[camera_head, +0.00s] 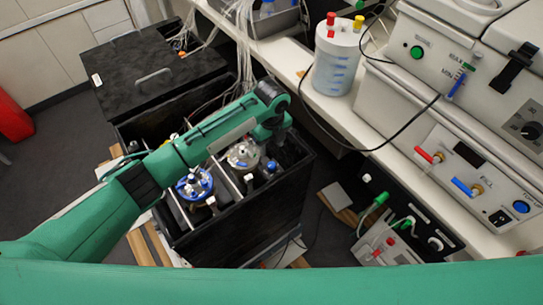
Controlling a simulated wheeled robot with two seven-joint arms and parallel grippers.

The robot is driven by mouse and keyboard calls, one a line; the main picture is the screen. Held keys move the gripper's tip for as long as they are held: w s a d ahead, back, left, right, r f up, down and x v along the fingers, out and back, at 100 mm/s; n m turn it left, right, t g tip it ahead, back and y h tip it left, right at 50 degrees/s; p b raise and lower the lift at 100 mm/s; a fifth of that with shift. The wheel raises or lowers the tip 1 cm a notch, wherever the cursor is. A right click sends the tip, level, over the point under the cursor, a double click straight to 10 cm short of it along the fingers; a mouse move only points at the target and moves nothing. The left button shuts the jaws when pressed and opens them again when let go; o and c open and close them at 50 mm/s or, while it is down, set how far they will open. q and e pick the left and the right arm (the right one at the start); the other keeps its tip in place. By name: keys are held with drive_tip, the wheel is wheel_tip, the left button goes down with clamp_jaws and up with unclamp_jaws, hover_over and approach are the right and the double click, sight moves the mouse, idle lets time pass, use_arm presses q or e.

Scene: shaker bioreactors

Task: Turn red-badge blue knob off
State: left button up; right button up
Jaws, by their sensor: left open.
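The instrument panel on the right bench carries a blue lever knob (465,187), a red lever knob (429,155) and a round blue knob (521,206). I cannot make out a red badge on any blue knob at this size. My left arm reaches from the left over an open black box, and my left gripper (284,156) points down at the box's right side, well left of the panel. It is open and dark against the box, so its fingertips are hard to see. It appears apart from the knobs. My right gripper is out of view.
The black box (240,232) holds vessels with blue and clear tops (194,184); its lid (152,78) is at the back left. A white-blue bottle (337,60) stands on the bench. A black cable loops across the bench. A lower unit (387,245) has green-capped tubes.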

use_arm(q)
wheel_tip(320, 180, up, 4)
drive_tip(key=shift+f, duration=0.15)
idle(0.6)
